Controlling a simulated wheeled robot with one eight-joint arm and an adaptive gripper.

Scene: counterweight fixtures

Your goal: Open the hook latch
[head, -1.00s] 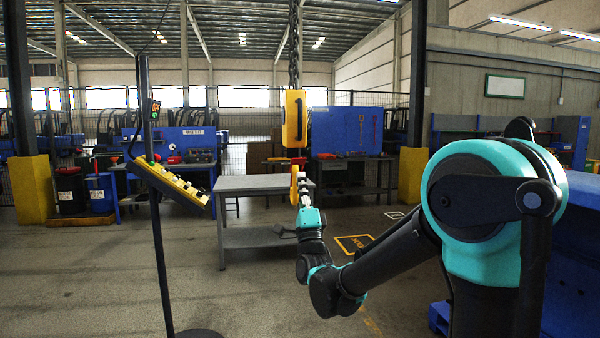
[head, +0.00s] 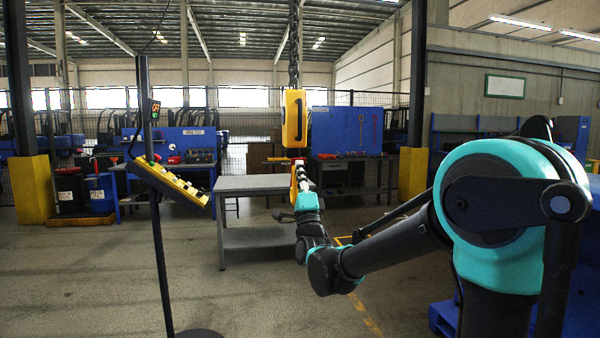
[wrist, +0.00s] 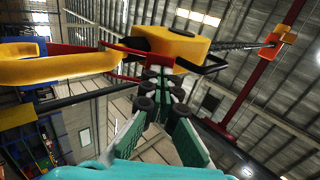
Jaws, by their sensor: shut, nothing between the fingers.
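The yellow hoist block (head: 294,118) hangs on a chain. Its yellow hook, below a red piece (head: 290,160), is largely hidden behind my gripper (head: 301,172) in the head view. In the wrist view the hook (wrist: 55,68) curves in from the left edge, and the yellow block (wrist: 175,45) is at top centre. A thin red bar (wrist: 85,48) runs between them; I cannot tell whether it is the latch or whether it is open. My gripper (wrist: 162,78) is shut and empty, its tips just below the block in the picture. Contact cannot be told.
A yellow control panel (head: 168,183) on a black stand (head: 157,240) is to the left. A grey workbench (head: 245,185) stands behind the hook. Blue benches line the back. The floor (head: 90,280) at the lower left is clear.

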